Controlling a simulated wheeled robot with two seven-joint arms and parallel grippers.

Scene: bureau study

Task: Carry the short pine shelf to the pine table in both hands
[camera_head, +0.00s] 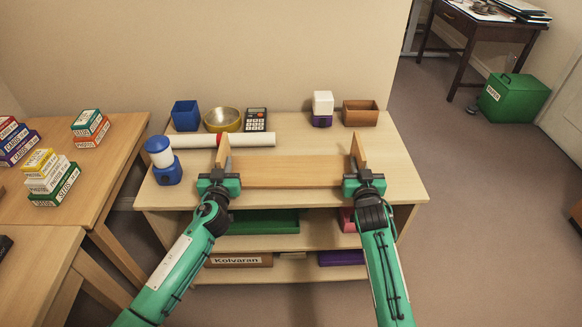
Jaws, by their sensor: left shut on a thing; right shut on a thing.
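The short pine shelf (291,171) is a light wooden board with an upright end piece at each side. It is level in front of me, over the top of a pale wooden table with lower shelves (405,187). I cannot tell whether it touches that top. My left gripper (222,170) is shut on the shelf's left end piece. My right gripper (357,169) is shut on its right end piece. The grippers hide parts of both ends. I cannot tell which of the tables is the pine table of the task.
Tables with card boxes (55,184) are left.

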